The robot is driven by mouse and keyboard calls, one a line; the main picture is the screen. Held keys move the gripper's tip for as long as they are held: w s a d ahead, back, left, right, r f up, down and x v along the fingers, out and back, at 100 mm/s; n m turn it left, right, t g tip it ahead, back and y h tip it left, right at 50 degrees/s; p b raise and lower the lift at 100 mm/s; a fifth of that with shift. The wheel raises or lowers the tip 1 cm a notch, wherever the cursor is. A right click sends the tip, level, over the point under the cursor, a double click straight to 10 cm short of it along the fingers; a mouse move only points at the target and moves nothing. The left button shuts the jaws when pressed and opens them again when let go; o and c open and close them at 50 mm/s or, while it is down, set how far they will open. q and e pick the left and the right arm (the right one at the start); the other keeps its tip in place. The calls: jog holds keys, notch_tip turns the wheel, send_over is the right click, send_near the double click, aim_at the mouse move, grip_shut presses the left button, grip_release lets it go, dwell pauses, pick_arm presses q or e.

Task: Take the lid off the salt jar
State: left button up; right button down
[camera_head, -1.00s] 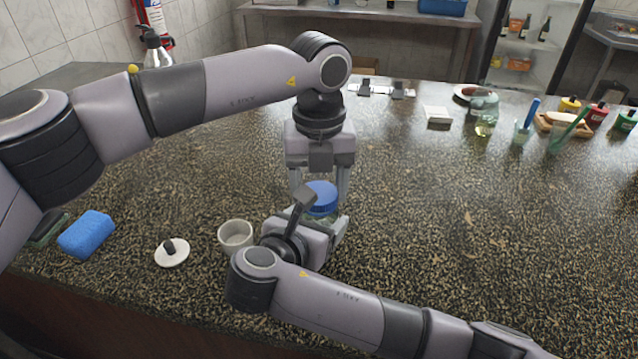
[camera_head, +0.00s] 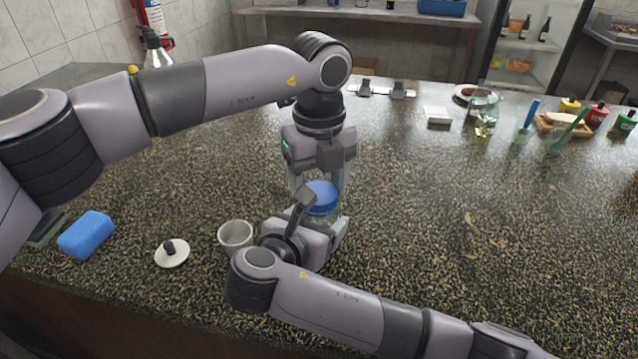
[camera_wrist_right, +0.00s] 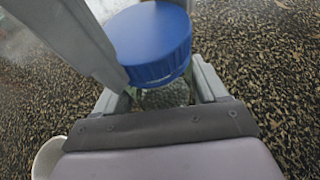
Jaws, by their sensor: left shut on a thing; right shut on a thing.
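The salt jar (camera_head: 326,217) is a clear jar with a blue ribbed lid (camera_head: 321,195), upright on the counter. The lid shows large in the right wrist view (camera_wrist_right: 150,42), sitting on the glass (camera_wrist_right: 165,96). My left gripper (camera_head: 319,188) reaches down from above, its fingers on either side of the lid and shut on it. My right gripper (camera_head: 325,228) is low on the counter, shut around the jar body from the near side. My right gripper hides most of the glass in the head view.
A small white cup (camera_head: 235,234) stands just left of my right gripper. A white disc with a black knob (camera_head: 172,254) and a blue sponge (camera_head: 87,235) lie farther left. Bottles (camera_head: 596,115) and glasses stand at the far right. The counter right of the jar is clear.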

aim_at(319, 192)
pick_arm(q)
jog(key=shift+r, duration=0.15)
jog(key=shift+r, duration=0.95)
jog(key=shift+r, duration=0.1)
jog(key=shift+r, duration=1.95)
pick_arm(e)
grip_release()
